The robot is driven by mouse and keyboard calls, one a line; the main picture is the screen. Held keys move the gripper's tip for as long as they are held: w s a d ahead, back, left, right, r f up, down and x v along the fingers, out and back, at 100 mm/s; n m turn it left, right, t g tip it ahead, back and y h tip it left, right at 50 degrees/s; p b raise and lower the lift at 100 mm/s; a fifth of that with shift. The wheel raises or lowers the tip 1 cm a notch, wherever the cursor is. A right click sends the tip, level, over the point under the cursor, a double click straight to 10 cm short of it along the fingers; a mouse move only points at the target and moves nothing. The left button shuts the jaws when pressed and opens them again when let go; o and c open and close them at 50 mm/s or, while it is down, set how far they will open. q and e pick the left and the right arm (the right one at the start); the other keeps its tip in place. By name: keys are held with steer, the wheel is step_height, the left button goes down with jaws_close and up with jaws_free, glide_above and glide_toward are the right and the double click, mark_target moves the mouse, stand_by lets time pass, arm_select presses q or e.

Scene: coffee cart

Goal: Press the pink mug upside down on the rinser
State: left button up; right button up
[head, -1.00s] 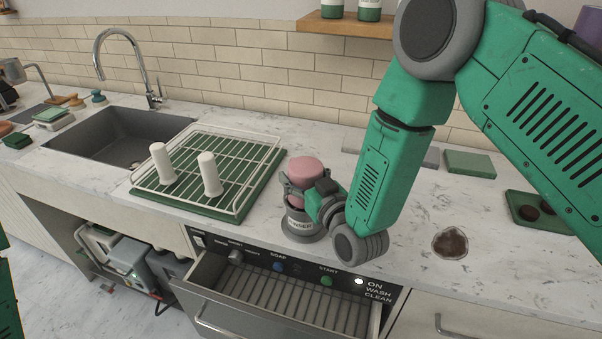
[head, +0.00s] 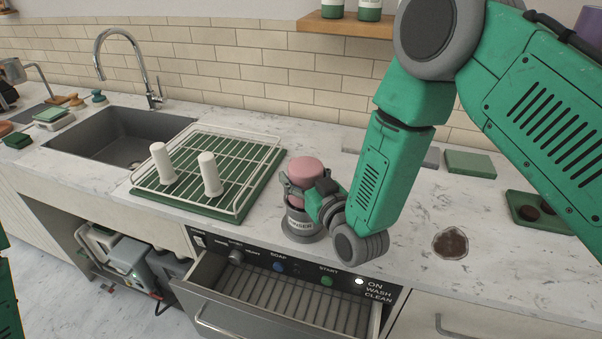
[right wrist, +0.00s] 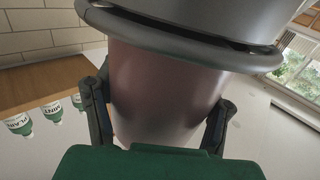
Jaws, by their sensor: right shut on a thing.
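The pink mug (head: 306,168) is upside down on the grey rinser (head: 300,224), its closed base facing up. My right gripper (head: 305,188) is shut on the mug from the right side and partly hides it. In the right wrist view the mug (right wrist: 165,90) fills the middle between the two fingers (right wrist: 160,115). The rinser's grey rim (right wrist: 180,40) meets the mug's mouth there; the exact contact inside is hidden. My left gripper is not in view; only a bit of green arm shows at the left edge.
A wire rack on a green mat (head: 262,172) with two white upright pegs stands left of the rinser. An open washer drawer (head: 280,300) juts out below. A brown-stained glass (head: 451,242) and a green tray (head: 520,200) stand to the right. The sink (head: 110,135) is far left.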

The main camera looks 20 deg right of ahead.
steer(key=shift+r+p, duration=2.5)
steer(key=shift+r, duration=1.1)
